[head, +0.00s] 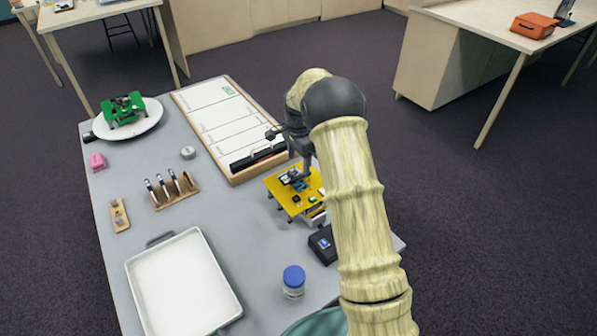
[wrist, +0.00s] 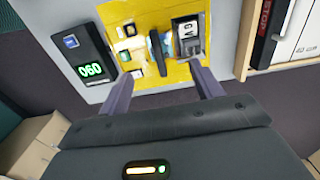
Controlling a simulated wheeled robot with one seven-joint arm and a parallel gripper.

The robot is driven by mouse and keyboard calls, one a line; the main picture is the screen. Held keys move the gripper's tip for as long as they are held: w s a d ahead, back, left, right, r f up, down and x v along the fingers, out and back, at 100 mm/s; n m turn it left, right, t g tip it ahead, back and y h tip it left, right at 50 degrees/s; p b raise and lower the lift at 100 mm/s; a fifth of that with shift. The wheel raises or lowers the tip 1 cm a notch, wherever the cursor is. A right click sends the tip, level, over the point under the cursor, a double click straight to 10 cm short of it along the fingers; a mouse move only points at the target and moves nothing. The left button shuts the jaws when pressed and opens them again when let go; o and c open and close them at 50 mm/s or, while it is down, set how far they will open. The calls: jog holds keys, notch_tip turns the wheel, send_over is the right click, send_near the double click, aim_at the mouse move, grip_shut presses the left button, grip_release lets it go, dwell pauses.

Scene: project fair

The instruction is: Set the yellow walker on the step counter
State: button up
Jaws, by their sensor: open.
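The yellow walker (head: 283,187) is a yellow plate with small parts on top and dark legs, standing on the grey table beside the striped white board. My arm hides part of the table.
A wood-framed board (head: 215,115) with a dark bar lies behind the walker. A green walker (head: 124,109) stands on a white disc at the far left. A tool rack (head: 174,192), white tray (head: 182,285) and blue-lidded jar (head: 293,282) stand left and in front.

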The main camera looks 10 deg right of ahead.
notch_tip(320, 180, up, 5)
jog(key=shift+r, duration=0.1)
dwell(0.6)
jog(key=s+r+n+t, duration=0.1)
jog(key=s+n, duration=0.5)
jog(key=s, duration=0.9)
jog(key=s+r+n+t, duration=0.1)
jog(key=s+n, duration=0.6)
jog(key=s, duration=0.9)
jog(key=shift+s+r+n+t, duration=0.15)
jog(key=shift+r+n+t, duration=0.15)
jog(key=shift+r, duration=0.45)
